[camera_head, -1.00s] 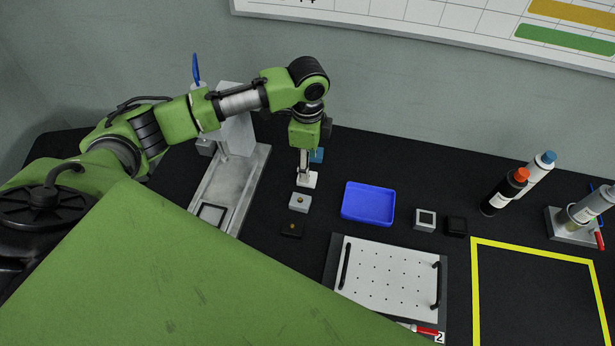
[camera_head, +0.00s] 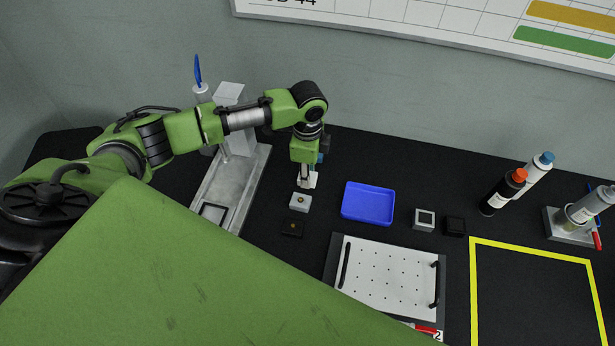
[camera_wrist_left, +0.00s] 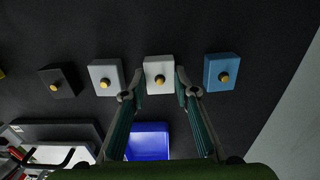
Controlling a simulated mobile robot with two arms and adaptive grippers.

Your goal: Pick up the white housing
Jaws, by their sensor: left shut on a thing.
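The white housing (camera_wrist_left: 158,66) is a small light block with a brass knob on top. In the left wrist view it sits between the two fingertips of my left gripper (camera_wrist_left: 159,92). My left gripper is shut on it. In the head view the gripper (camera_head: 305,183) comes down over the white housing (camera_head: 312,180), which is partly covered by the fingers. I cannot tell whether it is clear of the table. My right gripper is not in view.
A grey housing (camera_head: 300,202) and a black housing (camera_head: 292,229) lie nearer; a blue housing (camera_wrist_left: 221,71) stands on the other side. A blue tray (camera_head: 368,219) lies to the right, with a perforated plate (camera_head: 390,280) nearer. A metal stand (camera_head: 246,178) is at left.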

